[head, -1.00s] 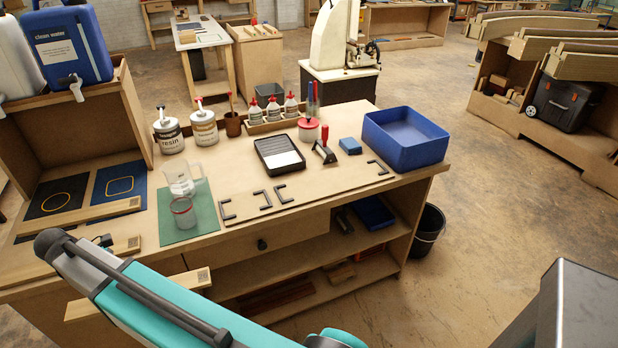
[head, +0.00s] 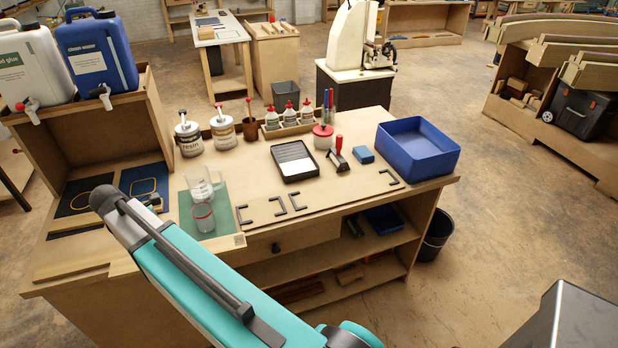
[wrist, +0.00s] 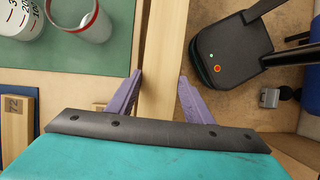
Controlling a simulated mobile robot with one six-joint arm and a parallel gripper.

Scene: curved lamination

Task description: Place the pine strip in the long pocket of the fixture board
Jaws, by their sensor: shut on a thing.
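The pine strip (head: 190,250) is pale and long, with a square printed code at its right end. In the head view it lies along the bench's front edge, partly behind my arm. In the wrist view the strip (wrist: 165,40) runs between the purple fingers of my gripper (wrist: 160,76), which is shut on it. The head view does not show the fingers. The fixture board (head: 335,197) lies along the bench front, right of the strip, with black brackets. Its long pocket (head: 345,190) between the right-hand brackets looks empty. I cannot tell the strip's height.
A green mat (head: 228,222) with a clear jug (head: 200,184) and cup (head: 202,216) lies just behind the strip. A black tray (head: 294,160) and a blue bin (head: 418,150) stand behind the board. Another strip (wrist: 15,130) lies left in the wrist view.

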